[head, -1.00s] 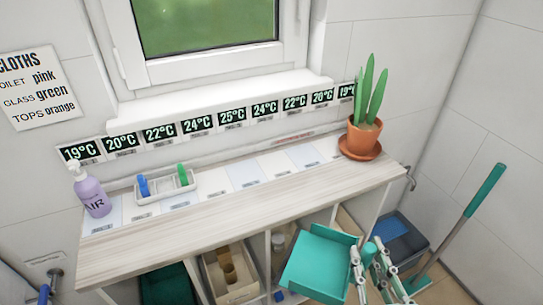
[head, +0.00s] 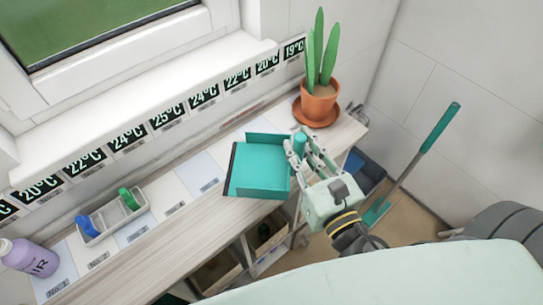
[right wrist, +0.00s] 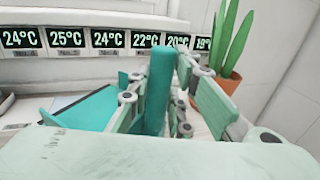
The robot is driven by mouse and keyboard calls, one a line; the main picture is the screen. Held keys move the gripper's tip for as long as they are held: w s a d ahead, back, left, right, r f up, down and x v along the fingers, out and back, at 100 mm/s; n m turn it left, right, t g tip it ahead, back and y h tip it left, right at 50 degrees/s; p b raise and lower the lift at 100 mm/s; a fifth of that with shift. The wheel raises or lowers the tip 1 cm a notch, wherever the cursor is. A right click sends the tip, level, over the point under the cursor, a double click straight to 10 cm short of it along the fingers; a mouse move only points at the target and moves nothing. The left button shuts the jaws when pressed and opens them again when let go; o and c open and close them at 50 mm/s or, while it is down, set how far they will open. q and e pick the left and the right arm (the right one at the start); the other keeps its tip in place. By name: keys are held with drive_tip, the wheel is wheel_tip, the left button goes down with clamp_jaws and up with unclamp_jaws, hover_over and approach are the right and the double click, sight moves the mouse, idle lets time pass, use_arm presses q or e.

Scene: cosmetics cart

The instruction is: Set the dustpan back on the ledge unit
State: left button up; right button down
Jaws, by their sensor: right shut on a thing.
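The teal dustpan (head: 262,172) is at the right part of the ledge unit (head: 150,235), left of the potted plant. Its flat pan overlaps the ledge top in the head view; I cannot tell whether it touches the surface. My right gripper (head: 301,150) is shut on the dustpan's handle, at the pan's right side. In the right wrist view the upright teal handle (right wrist: 157,90) stands between the fingers, with the pan (right wrist: 85,108) to the left. My left gripper is not in view.
The plant in a terracotta pot (head: 319,100) stands close behind the dustpan. A white tray (head: 110,220) with blue and green items and a purple bottle (head: 28,257) stand at the left. A teal-handled broom (head: 412,165) leans at the right. Labelled ledge spots between are clear.

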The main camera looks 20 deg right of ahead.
sight(269, 144)
drive_tip(key=w, duration=0.1)
drive_tip(key=w+a+f, duration=0.1)
drive_tip(key=w, duration=0.1)
drive_tip(key=w+f+p, duration=0.1)
drive_tip(key=shift+w+a+f, duration=0.15)
drive_tip(key=shift+a, duration=0.2)
drive_tip(key=shift+w+a+f, duration=0.3)
drive_tip(key=shift+w+f, duration=0.15)
drive_tip(key=shift+w, duration=0.1)
drive_tip(key=shift+w+a+f, duration=0.3)
drive_tip(key=shift+w+f, duration=0.1)
drive_tip(key=shift+w, duration=0.15)
wheel_tip(269, 144, down, 4)
drive_tip(key=shift+r+b, duration=0.15)
drive_tip(key=shift+b, duration=0.95)
drive_tip(key=shift+f, duration=0.25)
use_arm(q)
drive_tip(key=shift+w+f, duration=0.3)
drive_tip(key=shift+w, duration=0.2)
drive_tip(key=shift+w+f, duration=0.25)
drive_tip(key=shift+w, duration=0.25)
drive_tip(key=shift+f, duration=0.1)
